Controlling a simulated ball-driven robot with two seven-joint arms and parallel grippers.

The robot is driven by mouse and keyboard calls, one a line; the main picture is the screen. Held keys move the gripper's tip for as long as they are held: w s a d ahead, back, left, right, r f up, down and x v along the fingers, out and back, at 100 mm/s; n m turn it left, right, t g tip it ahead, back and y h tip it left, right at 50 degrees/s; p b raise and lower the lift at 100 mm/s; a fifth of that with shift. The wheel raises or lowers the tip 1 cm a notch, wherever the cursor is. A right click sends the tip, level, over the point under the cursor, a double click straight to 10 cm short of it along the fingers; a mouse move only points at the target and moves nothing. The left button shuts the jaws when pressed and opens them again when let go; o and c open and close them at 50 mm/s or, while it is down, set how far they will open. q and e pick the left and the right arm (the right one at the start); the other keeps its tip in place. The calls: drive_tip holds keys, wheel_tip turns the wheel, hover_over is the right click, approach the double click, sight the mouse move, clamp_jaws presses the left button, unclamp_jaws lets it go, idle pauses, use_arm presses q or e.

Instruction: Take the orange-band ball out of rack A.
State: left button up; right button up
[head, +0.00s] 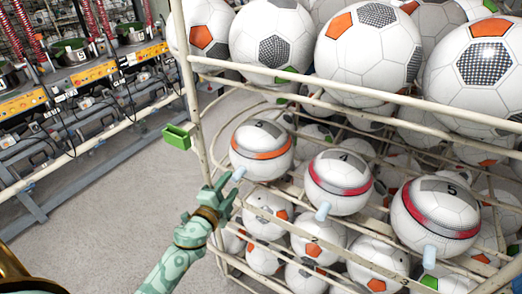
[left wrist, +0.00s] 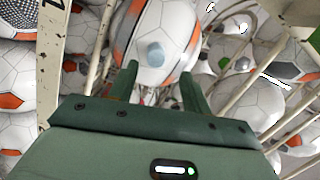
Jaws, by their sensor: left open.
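The orange-band ball (head: 262,150), white with an orange stripe and a dark patch on top, sits at the left end of the front row in the cream wire rack (head: 187,80). A pale blue peg (head: 238,174) sticks out of its front. My left gripper (head: 229,187) is open just in front of and below this ball, near the peg. In the left wrist view the ball (left wrist: 165,28) lies ahead of the open fingers (left wrist: 158,76), its peg facing me between and just beyond the fingertips. Whether the fingers touch the ball is unclear. My right gripper is out of view.
Two red-band balls with pegs, one in the middle (head: 340,182) and one at right (head: 437,212), share the row. Large balls (head: 370,45) fill the shelf above; more lie below and behind. A green block (head: 178,138) juts from the left post. Grey floor (head: 130,190) is clear at left.

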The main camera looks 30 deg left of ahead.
sight(235, 180)
use_arm(q)
drive_tip(key=w, duration=0.3)
drive_tip(key=w+f+b, duration=0.1)
drive_tip(key=w, duration=0.1)
drive_tip(key=shift+w+a, duration=0.3)
drive_tip(key=shift+s, duration=0.1)
clamp_jaws()
